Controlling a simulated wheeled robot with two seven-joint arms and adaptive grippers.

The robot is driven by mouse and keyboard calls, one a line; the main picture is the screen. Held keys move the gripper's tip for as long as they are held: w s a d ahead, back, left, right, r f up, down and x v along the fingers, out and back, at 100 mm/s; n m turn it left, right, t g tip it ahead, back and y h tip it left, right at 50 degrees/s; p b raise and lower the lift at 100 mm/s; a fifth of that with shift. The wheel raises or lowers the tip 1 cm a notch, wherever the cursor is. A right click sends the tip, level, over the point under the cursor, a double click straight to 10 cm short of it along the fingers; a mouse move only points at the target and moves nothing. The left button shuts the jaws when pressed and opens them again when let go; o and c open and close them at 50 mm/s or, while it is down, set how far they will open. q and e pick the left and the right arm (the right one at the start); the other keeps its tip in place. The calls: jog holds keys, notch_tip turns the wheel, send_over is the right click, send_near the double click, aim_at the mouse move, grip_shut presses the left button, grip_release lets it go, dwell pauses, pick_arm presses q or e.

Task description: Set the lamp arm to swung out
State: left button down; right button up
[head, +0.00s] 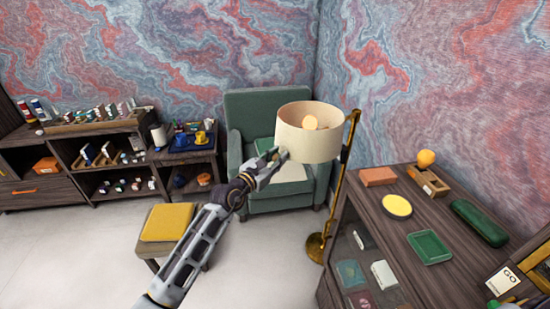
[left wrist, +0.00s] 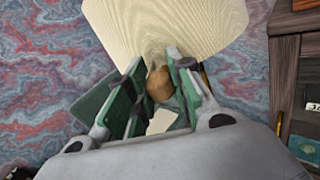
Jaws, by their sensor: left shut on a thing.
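A brass floor lamp (head: 342,190) stands between the green armchair and the dark cabinet. Its cream shade (head: 314,145) sits to the left of the pole top, with a glowing bulb showing inside. The lamp arm between pole and shade is mostly hidden by the shade. My left gripper (head: 275,158) is at the shade's lower left edge. In the left wrist view, its fingers are closed about a round tan wooden knob (left wrist: 160,84) just under the shade (left wrist: 170,28). My right gripper is not in view.
The green armchair (head: 254,112) is behind the gripper. A dark cabinet (head: 400,240) with a green tray (head: 429,247) and a yellow disc (head: 397,206) is at right. A stool with a yellow cushion (head: 167,222) is at left. Pale floor lies open between.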

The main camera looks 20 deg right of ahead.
pick_arm(q)
jog(key=shift+r, duration=0.2)
jog(key=c, duration=1.2)
grip_release()
jog(key=shift+c, duration=0.2)
jog(key=shift+o, duration=0.2)
jog(key=shift+f, duration=0.15)
jog(key=v, duration=1.2)
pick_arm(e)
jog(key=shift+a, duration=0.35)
pick_arm(q)
jog(key=shift+n, duration=0.3)
